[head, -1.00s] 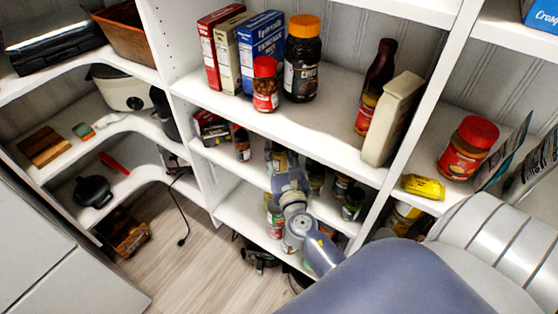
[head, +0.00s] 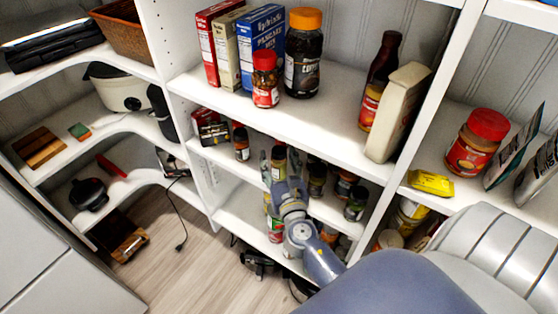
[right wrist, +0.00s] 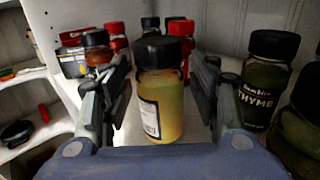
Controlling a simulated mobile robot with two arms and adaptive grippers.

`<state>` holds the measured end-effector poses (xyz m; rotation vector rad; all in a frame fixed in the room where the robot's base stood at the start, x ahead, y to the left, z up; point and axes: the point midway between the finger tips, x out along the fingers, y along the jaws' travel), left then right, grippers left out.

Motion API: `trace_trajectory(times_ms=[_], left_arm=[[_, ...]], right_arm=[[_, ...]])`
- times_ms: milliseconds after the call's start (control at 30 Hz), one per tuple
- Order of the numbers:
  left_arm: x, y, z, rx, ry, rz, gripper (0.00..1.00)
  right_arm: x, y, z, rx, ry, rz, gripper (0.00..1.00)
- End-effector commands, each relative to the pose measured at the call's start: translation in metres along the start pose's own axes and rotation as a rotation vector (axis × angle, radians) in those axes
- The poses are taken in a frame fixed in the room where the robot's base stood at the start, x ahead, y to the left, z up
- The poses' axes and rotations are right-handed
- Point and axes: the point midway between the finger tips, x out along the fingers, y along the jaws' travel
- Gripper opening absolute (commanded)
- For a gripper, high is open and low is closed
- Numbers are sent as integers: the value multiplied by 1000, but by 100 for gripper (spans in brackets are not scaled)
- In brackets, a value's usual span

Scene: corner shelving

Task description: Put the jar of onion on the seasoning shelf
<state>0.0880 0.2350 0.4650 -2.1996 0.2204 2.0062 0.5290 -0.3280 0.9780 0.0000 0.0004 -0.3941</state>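A small jar (right wrist: 158,112) with a black lid, yellow contents and a white label stands upright between the fingers of my right gripper (right wrist: 160,66) in the right wrist view. Its label is not readable, so I cannot confirm that it is the onion. The fingers are spread on either side of it with narrow gaps. In the head view my right gripper (head: 280,163) is at the shelf of small seasoning jars (head: 218,155), with the jar (head: 278,170) partly hidden by it. My left gripper is not in view.
A dark thyme jar (right wrist: 262,88) stands right of the right finger. Red-capped and black-capped jars (right wrist: 181,36) stand behind. The shelf above holds boxes (head: 261,45), a large orange-lidded jar (head: 303,55) and bottles. Lower shelf space at the left (head: 240,205) is clear.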

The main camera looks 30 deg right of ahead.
Motion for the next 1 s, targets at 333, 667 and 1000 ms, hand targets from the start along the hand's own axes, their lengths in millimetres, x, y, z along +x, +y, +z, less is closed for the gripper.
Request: trace_trajectory(times_ms=[333, 667, 1000], left_arm=[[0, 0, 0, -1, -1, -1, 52], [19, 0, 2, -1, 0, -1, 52], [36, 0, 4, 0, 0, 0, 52]], right_arm=[[-5, 0, 1, 0, 2, 1, 56], [-65, 0, -2, 1, 3, 0, 56], [-112, 0, 0, 0, 0, 0, 56]])
